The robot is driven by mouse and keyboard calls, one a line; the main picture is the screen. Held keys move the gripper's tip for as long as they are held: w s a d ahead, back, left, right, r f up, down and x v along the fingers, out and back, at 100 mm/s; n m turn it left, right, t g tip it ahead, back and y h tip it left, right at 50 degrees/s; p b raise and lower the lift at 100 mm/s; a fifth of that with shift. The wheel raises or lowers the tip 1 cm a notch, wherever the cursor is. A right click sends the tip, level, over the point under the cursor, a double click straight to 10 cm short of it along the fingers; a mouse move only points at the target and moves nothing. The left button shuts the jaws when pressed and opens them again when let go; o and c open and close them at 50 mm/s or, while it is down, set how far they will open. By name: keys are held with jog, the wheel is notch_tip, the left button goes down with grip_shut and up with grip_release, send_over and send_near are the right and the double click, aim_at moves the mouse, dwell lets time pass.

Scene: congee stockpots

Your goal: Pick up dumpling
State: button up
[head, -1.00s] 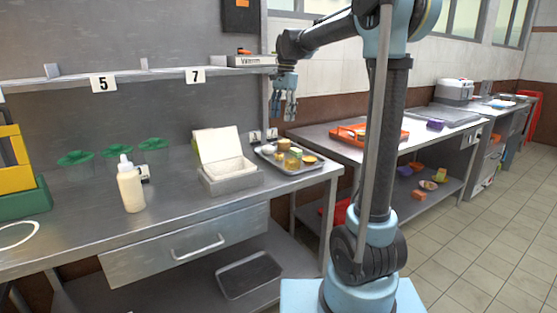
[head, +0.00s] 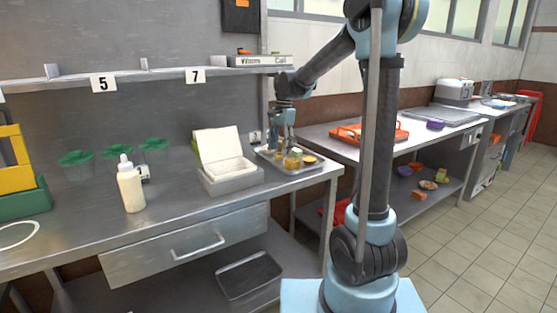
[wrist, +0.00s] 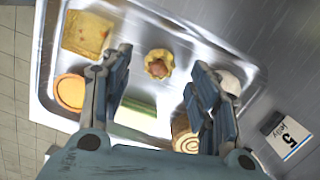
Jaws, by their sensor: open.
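The dumpling (wrist: 158,64) looks like a small yellow, ruffle-edged piece with a brown filling. It lies on the metal tray (wrist: 45,60), and in the wrist view it appears between my gripper's two fingertips, with a gap on both sides. My gripper (wrist: 159,68) is open and empty, pointing down over the tray. In the head view my gripper (head: 281,143) is low over the tray (head: 318,170) on the left counter. The dumpling cannot be told apart there.
Close around it on the tray are a square pastry (wrist: 88,33), an orange round tart (wrist: 70,91), a green piece (wrist: 137,115), a spiral roll (wrist: 184,133) and a white bun (wrist: 229,82). A hinged box (head: 230,180) stands left of the tray.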

aim_at(279, 156)
jog(key=shift+s+f, duration=0.15)
jog(key=shift+f, duration=1.4)
jog(key=c, duration=1)
